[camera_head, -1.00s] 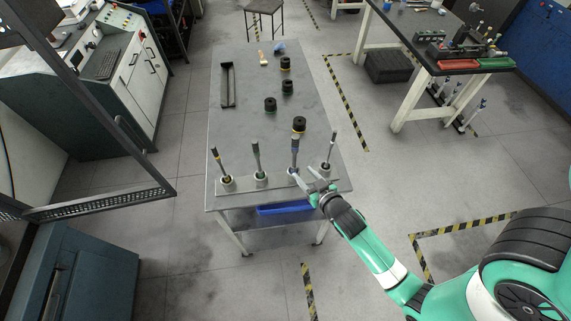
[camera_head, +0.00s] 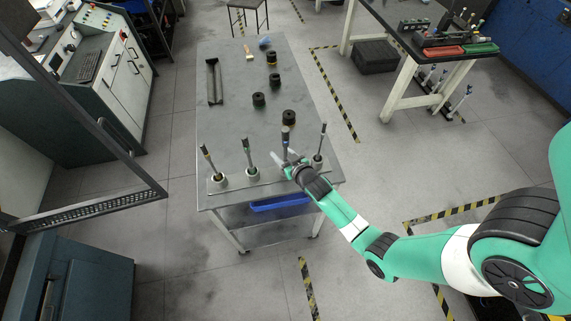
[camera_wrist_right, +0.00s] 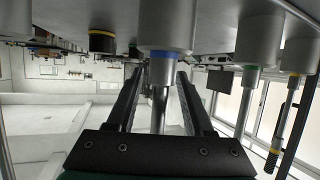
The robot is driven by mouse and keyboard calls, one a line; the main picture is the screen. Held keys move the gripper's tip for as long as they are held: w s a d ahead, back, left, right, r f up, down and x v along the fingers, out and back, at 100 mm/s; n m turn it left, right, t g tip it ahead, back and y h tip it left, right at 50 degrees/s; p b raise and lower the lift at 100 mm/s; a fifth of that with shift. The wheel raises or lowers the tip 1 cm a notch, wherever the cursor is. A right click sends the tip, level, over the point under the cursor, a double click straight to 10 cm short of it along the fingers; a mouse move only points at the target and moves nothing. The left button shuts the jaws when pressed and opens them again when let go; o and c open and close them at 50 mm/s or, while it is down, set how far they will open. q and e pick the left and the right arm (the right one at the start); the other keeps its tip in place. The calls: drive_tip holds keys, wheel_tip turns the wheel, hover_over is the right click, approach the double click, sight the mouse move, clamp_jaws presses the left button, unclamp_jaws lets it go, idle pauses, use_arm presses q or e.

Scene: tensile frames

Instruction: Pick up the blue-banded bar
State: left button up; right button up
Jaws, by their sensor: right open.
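The blue-banded bar (camera_head: 286,141) stands upright in a round holder, third from the left in the row at the table's near edge. In the right wrist view its metal shaft (camera_wrist_right: 160,105) runs between my fingers, and a blue ring (camera_wrist_right: 163,54) shows on the holder's rim. My right gripper (camera_head: 287,161) is open low around the bar; it also shows in the right wrist view (camera_wrist_right: 160,76). A gap shows between the fingers and the shaft there. My left gripper is not in view.
A yellow-banded bar (camera_head: 207,156) and a green-marked bar (camera_head: 247,150) stand left of it; another bar (camera_head: 321,141) stands close on the right. Several black round pieces, one of them here (camera_head: 289,117), and a dark channel (camera_head: 214,81) lie farther back on the table (camera_head: 235,105).

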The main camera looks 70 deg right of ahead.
clamp_jaws()
drive_tip(key=shift+r, duration=0.15)
